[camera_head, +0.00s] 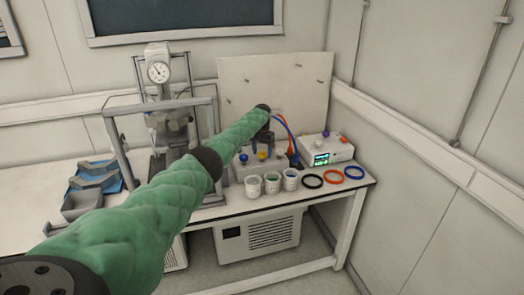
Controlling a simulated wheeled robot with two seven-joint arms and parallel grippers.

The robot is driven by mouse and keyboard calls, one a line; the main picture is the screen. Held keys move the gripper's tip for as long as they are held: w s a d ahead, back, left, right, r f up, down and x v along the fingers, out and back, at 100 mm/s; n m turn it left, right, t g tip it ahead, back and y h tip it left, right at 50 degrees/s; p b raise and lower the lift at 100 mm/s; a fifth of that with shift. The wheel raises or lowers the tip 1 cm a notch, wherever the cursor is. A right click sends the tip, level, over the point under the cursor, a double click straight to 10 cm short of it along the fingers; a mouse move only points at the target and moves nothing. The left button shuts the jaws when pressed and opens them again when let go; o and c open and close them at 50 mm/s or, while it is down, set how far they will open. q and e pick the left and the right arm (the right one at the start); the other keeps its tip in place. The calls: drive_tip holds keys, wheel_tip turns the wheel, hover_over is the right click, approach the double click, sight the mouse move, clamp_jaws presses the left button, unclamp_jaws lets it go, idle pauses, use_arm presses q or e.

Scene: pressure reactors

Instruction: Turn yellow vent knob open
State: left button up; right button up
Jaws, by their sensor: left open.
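The yellow vent knob (262,155) is a small knob on top of a low pale box (246,173) on the bench. A blue knob (243,158) sits just left of it. My left arm, in a green sleeve, reaches across from the lower left. My left gripper (265,140) is dark, points down and is open, just above and behind the yellow knob. It looks empty; I cannot tell whether it touches the box. My right gripper is not in view.
Several white cups (272,183) stand in front of the box. Black, orange and blue rings (333,177) lie to their right. A white instrument (326,149) with a lit screen stands at right. A metal frame with a gauge (158,72) stands at left, beside grey trays (82,205).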

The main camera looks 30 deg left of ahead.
use_arm(q)
drive_tip(key=shift+c, duration=0.2)
drive_tip(key=c, duration=0.9)
